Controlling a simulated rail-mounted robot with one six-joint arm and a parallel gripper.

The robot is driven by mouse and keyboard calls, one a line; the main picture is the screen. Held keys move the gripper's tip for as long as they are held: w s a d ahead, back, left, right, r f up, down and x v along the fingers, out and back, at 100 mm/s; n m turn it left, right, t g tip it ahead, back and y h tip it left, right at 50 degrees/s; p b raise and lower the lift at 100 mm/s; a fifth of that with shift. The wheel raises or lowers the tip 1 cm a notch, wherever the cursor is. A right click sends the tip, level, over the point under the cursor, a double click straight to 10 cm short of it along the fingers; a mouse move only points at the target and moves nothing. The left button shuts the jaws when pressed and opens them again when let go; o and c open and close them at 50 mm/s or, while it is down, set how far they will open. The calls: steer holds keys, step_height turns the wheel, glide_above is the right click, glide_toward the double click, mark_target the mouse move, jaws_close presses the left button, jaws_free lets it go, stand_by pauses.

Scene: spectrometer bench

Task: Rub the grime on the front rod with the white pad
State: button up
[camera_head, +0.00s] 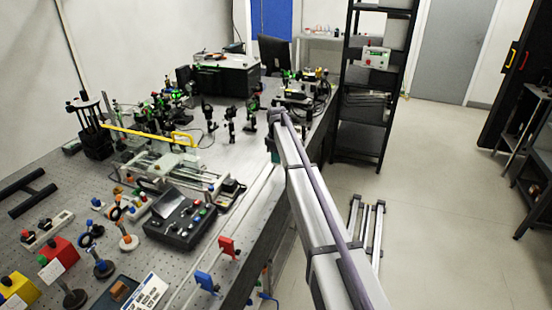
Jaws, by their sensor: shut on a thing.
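My arm reaches from the bottom right to the bench's front edge, and its wrist end (273,145) bends down there. My gripper's fingers do not show; the forearm hides what lies behind it. I cannot make out the white pad. Two thin pale rods (216,256) run lengthwise near the bench's front edge, partly behind my arm. A slide unit farther in on the bench also has parallel metal rods (198,176). I cannot tell which is the front rod, and grime is too small to see.
A dark control box (180,223) stands on the perforated bench (45,222). A red bracket (227,247) and a blue bracket (207,282) stand near the front edge. Several optics mounts crowd the back. A black shelf rack (358,142) stands beyond, with open floor to the right.

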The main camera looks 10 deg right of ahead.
mark_target(265, 182)
steer(key=s+a, duration=0.1)
steer(key=s, duration=0.1)
steer(key=shift+s+a+f, duration=0.1)
steer(key=shift+s+a, duration=0.25)
steer(key=shift+s, duration=0.05)
steer(key=shift+s+a, duration=0.65)
steer(key=shift+s, duration=0.25)
steer(key=shift+s+a, duration=0.6)
steer(key=shift+s, duration=0.3)
steer(key=shift+s+a, duration=0.65)
steer(key=shift+s, duration=0.25)
steer(key=shift+s+a, duration=0.45)
steer(key=shift+s, duration=0.25)
steer(key=shift+s+a, duration=0.4)
steer(key=shift+s, duration=0.3)
step_height(265, 182, up, 6)
steer(key=p, duration=0.5)
steer(key=shift+w+p, duration=0.1)
steer(key=shift+p, duration=0.25)
